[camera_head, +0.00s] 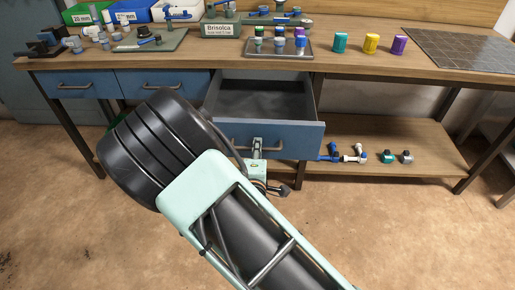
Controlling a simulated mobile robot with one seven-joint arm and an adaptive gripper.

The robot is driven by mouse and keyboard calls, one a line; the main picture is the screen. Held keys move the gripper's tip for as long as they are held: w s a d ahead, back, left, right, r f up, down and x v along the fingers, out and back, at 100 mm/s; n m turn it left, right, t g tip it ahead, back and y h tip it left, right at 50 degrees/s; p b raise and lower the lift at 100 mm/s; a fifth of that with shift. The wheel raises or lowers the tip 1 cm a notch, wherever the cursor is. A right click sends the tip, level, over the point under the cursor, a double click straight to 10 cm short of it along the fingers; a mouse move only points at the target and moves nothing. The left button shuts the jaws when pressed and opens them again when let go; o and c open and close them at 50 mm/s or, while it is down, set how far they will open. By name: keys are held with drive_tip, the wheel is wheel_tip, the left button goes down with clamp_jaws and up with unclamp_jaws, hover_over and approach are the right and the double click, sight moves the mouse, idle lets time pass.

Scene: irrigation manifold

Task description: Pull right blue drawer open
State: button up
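The right blue drawer (302,139) stands pulled well out from under the workbench, and its grey inside shows no contents. Its grey bar handle (277,148) is on the front face. My gripper (257,143) is at the middle of this handle, with its fingertips right against or around the bar. The fingers are too small in the picture to tell whether they are closed on it. My arm covers the drawer's lower left front corner.
Two other blue drawers, left (74,86) and middle (160,83), are shut. The workbench top (330,62) holds bins, a tray of small parts and coloured caps. Fittings lie on the lower shelf (425,172) at right. The floor in front is clear.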

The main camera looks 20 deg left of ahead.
drive_tip(key=v, duration=1.2)
drive_tip(key=shift+a, duration=0.1)
